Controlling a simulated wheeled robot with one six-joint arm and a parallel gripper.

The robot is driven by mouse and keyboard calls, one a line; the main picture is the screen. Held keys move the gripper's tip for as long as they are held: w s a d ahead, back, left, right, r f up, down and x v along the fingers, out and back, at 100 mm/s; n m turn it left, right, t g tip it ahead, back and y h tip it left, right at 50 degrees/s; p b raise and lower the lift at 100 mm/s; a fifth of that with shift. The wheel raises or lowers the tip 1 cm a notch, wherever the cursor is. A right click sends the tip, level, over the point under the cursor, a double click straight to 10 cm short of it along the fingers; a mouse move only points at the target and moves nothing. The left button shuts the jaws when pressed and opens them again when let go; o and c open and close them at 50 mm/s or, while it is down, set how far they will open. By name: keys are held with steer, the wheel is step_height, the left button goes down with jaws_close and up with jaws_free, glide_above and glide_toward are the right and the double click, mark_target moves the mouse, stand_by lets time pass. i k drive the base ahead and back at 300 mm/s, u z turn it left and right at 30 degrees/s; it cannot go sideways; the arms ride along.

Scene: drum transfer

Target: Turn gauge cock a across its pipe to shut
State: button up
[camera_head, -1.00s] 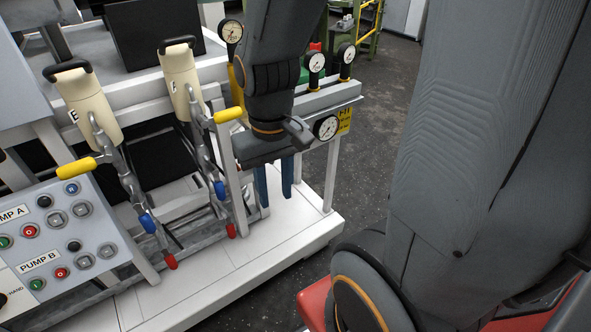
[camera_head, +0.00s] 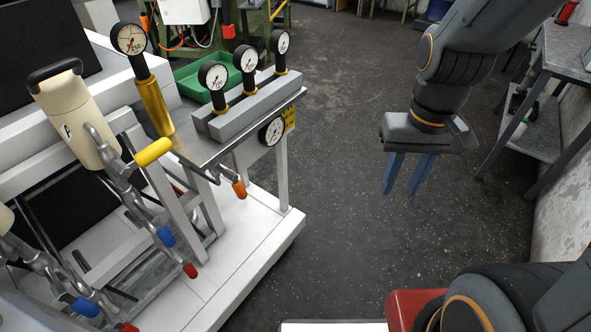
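My gripper (camera_head: 407,185) hangs over bare floor on the right, with its two blue fingers pointing down and apart and nothing between them. It is well clear of the skid. Several gauges stand on the skid's right end: one on a yellow stem (camera_head: 130,40), a row on a grey block (camera_head: 250,106), and a dial (camera_head: 271,131) on the side below. An orange-tipped lever (camera_head: 239,189) sticks out under the shelf. Blue-tipped (camera_head: 166,236) and red-tipped (camera_head: 190,270) levers sit lower left. I see no readable label for gauge cock a, so cannot tell which it is.
A yellow-tipped handle (camera_head: 154,152) juts beside a cream unit (camera_head: 76,121) on the left. A white skid base (camera_head: 262,243) edges the floor. A grey side table (camera_head: 550,140) stands by the right wall. The speckled floor (camera_head: 340,120) between is clear.

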mark_target(238, 186)
steer(key=z, duration=1.2)
steer(key=k, duration=0.75)
steer(key=u, duration=1.8)
